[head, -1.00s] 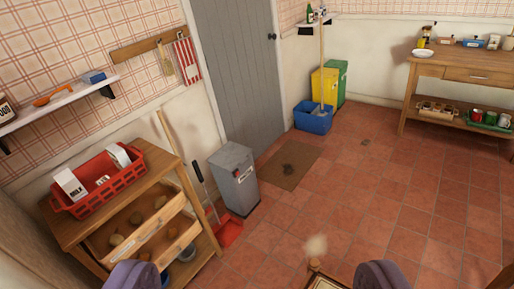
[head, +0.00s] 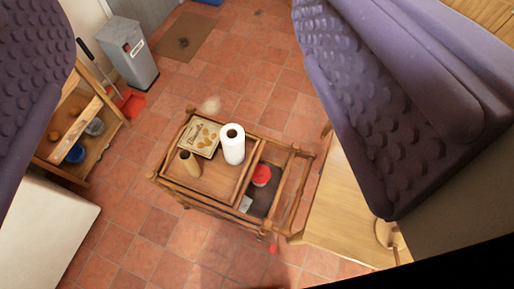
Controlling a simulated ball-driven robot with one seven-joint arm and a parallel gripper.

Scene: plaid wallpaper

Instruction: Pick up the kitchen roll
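The kitchen roll (head: 233,149) is a white cylinder with a dark hole in its top. It stands upright on a wooden trolley (head: 213,183) below, near the middle of the head view. My gripper (head: 215,95) shows as two large purple padded fingers, one at the left edge and one at the upper right. They are wide apart with nothing between them. The trolley and roll are seen well beyond and below the fingers, and nothing touches the roll.
On the trolley, a patterned box (head: 198,138) and a brown bottle (head: 190,164) stand beside the roll; a red-topped item (head: 262,175) sits in its right section. A wooden table (head: 350,215) is close at right. A shelf unit (head: 85,125) and grey bin (head: 129,54) are upper left.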

